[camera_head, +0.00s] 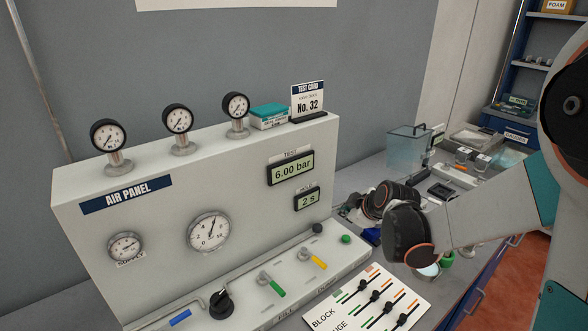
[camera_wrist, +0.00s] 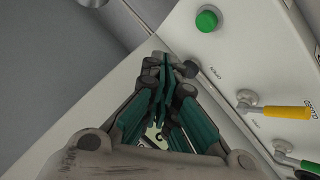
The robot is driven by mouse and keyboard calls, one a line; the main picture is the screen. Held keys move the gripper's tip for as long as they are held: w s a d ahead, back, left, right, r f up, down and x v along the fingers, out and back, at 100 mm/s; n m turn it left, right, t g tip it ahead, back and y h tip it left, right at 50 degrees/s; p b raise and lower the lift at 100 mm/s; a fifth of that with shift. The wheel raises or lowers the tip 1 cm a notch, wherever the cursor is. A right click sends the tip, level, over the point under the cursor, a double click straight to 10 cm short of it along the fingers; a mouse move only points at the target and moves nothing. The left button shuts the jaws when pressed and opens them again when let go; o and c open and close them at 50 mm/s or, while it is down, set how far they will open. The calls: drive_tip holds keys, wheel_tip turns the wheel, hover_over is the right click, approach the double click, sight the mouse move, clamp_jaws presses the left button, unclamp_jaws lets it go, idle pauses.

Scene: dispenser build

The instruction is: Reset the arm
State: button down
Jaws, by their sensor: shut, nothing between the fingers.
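My gripper (camera_wrist: 165,75) is shut and empty in the wrist view, its teal fingers together near the right end of the air panel's sloped front. The air panel (camera_head: 80,238) is a large light-grey box with dials. The yellow lever (camera_head: 314,260) also shows in the head view, beside a green lever (camera_head: 275,286).
Three gauges (camera_head: 178,120) and a test card (camera_head: 308,99) stand on top of the panel. A block gauge sheet (camera_head: 362,305) lies in front of it. The bench to the right holds a clear box (camera_head: 407,148) and several small parts. A blue shelf (camera_head: 505,60) stands behind.

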drive_tip(key=shift+s+r, duration=0.1)
drive_tip(key=s+r+m+g+h, duration=0.1)
drive_tip(key=s+r+m, duration=0.6)
drive_tip(key=s, duration=0.7)
drive_tip(key=s+m+h+b, duration=0.1)
drive_tip(key=s+m, duration=0.4)
drive_tip(key=s, duration=1.1)
drive_tip(key=shift+d+r+g, duration=0.3)
drive_tip(key=shift+d+r, duration=0.05)
drive_tip(key=shift+d, duration=0.05)
drive_tip(key=shift+w, duration=0.1)
idle(4.4)
